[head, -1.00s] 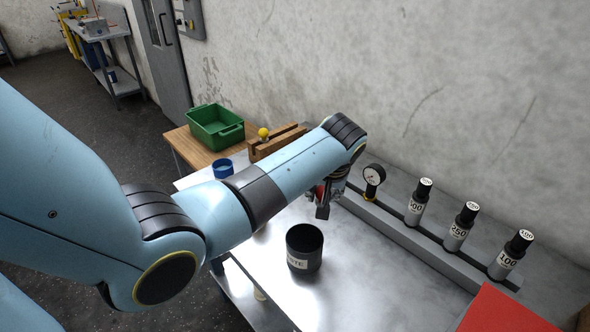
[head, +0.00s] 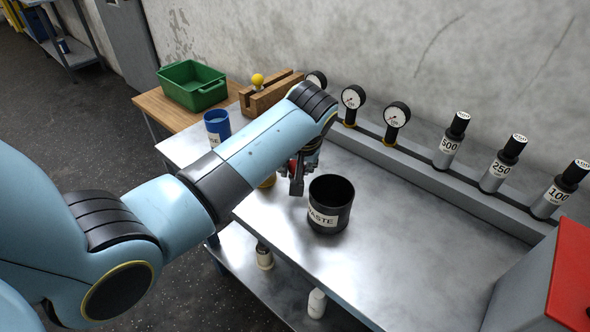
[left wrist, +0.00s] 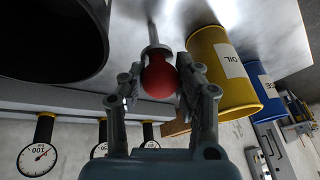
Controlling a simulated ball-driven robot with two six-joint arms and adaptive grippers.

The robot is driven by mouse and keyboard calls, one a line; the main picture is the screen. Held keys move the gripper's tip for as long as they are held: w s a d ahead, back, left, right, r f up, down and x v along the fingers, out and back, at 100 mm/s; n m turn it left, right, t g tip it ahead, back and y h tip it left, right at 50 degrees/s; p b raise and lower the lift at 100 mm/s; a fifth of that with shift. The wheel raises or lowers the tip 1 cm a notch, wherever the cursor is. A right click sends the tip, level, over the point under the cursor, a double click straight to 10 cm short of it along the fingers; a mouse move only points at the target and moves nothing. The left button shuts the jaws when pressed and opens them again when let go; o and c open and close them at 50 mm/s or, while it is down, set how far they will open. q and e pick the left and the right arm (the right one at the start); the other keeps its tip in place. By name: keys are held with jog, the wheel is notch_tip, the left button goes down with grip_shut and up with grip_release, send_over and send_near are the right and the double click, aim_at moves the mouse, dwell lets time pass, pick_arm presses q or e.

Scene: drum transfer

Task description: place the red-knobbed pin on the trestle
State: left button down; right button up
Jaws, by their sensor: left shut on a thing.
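My left gripper (head: 297,185) is shut on the red-knobbed pin. In the left wrist view the fingers (left wrist: 160,88) clasp the pin's red knob (left wrist: 159,75), and its grey shank extends beyond them. In the head view the gripper is above the metal table, just left of the black waste bin (head: 330,208), and mostly hides the pin. The wooden trestle (head: 270,97) stands farther back, partly behind my left arm. A yellow-knobbed pin (head: 257,80) is at its left end. My right gripper is not in view.
A blue can (head: 217,125) and yellow oil can (left wrist: 222,72) stand near the table's left edge. A green crate (head: 192,87) is on the wooden table. A red-topped box (head: 572,275) is at right. The middle tabletop is clear.

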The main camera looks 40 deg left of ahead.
pick_arm(q)
jog(key=shift+d+r, duration=0.1)
jog(key=c, duration=0.9)
grip_release()
jog(key=shift+c, duration=0.2)
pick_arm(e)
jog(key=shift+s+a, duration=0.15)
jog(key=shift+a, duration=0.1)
pick_arm(q)
jog(key=shift+s+d+r, duration=0.1)
jog(key=shift+d+r, duration=0.05)
jog(key=shift+r, duration=0.2)
jog(key=p+v, duration=0.1)
jog(key=v, duration=1)
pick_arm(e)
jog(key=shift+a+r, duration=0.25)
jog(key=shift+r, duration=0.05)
pick_arm(q)
jog(key=shift+r, duration=0.1)
